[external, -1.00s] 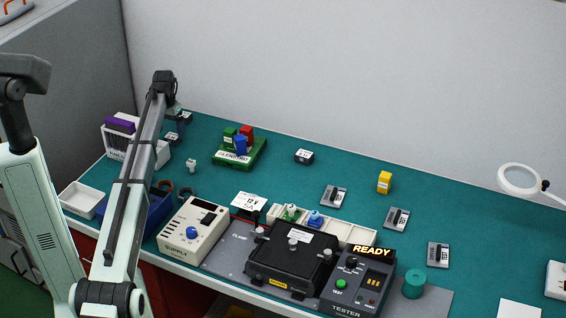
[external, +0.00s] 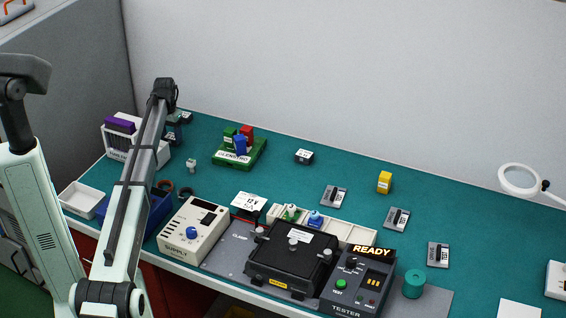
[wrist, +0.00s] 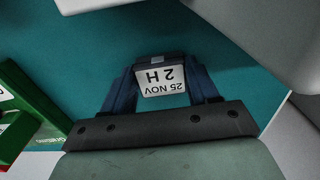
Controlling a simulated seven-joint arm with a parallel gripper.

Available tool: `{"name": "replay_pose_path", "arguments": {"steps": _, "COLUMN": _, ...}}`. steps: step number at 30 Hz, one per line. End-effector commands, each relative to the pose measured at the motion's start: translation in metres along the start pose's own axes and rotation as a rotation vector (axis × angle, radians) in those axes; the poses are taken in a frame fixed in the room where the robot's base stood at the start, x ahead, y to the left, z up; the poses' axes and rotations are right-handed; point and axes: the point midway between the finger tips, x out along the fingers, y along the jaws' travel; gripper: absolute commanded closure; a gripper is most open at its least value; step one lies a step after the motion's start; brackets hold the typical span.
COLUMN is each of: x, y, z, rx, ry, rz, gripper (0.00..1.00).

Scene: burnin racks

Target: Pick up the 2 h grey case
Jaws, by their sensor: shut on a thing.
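The 2 h case (wrist: 148,60) shows in the wrist view, dark-bodied, with a white label that reads "25 NOV 2 H" upside down. My gripper (wrist: 166,78) has a dark blue finger on each side of it and is shut on it. In the external view my gripper (external: 173,128) is low over the back left of the bench, partly hidden behind my arm. The held case is too small and covered to make out clearly there. Another small labelled case (external: 186,116) shows just behind the gripper.
A white rack with a purple block (external: 120,124) stands left of my gripper, close by. A green stand with coloured blocks (external: 256,158) is to its right and also edges the wrist view (wrist: 30,105).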

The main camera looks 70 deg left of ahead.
Motion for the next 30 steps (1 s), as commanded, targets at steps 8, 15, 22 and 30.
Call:
{"name": "replay_pose_path", "arguments": {"steps": 8, "x": 0.0, "y": 0.0, "z": 0.0, "rx": 0.0, "ry": 0.0, "rz": 0.0, "gripper": 0.73}}
{"name": "replay_pose_path", "arguments": {"steps": 15, "x": -0.016, "y": 0.0, "z": -0.001, "rx": 0.0, "ry": 0.001, "rz": 0.0, "gripper": 0.73}}
{"name": "replay_pose_path", "arguments": {"steps": 22, "x": -0.056, "y": 0.0, "z": -0.001, "rx": 0.0, "ry": 0.002, "rz": -0.001, "gripper": 0.73}}
{"name": "replay_pose_path", "arguments": {"steps": 30, "x": -0.092, "y": 0.0, "z": -0.001, "rx": 0.0, "ry": 0.0, "rz": 0.0, "gripper": 0.73}}
